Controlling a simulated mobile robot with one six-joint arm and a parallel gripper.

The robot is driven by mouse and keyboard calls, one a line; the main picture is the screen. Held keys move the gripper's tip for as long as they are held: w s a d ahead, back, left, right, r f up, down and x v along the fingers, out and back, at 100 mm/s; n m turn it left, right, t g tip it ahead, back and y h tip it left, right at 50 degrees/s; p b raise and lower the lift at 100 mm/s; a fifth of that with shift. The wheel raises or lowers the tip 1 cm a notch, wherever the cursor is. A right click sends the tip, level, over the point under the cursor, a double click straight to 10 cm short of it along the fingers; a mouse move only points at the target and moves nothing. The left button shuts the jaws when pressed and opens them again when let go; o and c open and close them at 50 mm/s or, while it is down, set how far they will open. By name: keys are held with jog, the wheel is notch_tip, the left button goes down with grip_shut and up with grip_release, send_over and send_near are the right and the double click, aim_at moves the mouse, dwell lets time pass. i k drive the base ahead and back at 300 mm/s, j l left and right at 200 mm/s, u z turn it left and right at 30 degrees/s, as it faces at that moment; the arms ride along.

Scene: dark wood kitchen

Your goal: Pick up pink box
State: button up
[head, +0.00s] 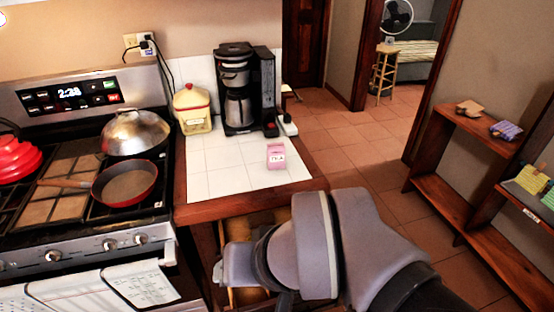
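The pink box (276,155) is small, with a pale label on its front. It stands upright on the white tiled counter top, toward the right side and in front of the coffee maker. My arm reaches in from the lower right, in front of the counter and below the box. It is apart from the box. The fingers of my gripper do not show in the head view, so its opening is hidden.
A black coffee maker (236,90) and a cream canister with a red-trimmed lid (192,108) stand behind the box. The stove (75,235) at left holds a red pan (128,185) and a metal dome (135,132). A wooden shelf (470,130) stands right. Floor between is clear.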

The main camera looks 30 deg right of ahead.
aim_at(276, 151)
jog(key=l+u, duration=0.2)
jog(key=l, duration=0.25)
jog(key=l+u, duration=0.15)
jog(key=l, duration=0.3)
jog(key=k+l+u, duration=0.2)
jog(key=l, duration=0.2)
jog(key=l+u, duration=0.2)
jog(key=l, duration=0.25)
jog(key=k+l+u, duration=0.15)
jog(key=l, duration=0.25)
jog(key=k+l+u, duration=0.2)
jog(key=l, duration=0.2)
jog(key=i+l+u, duration=0.3)
jog(key=l, duration=0.25)
jog(key=i+l+u, duration=0.3)
jog(key=l, duration=0.4)
jog(key=i+l+u, duration=0.15)
jog(key=l, duration=0.2)
jog(key=i+j, duration=0.05)
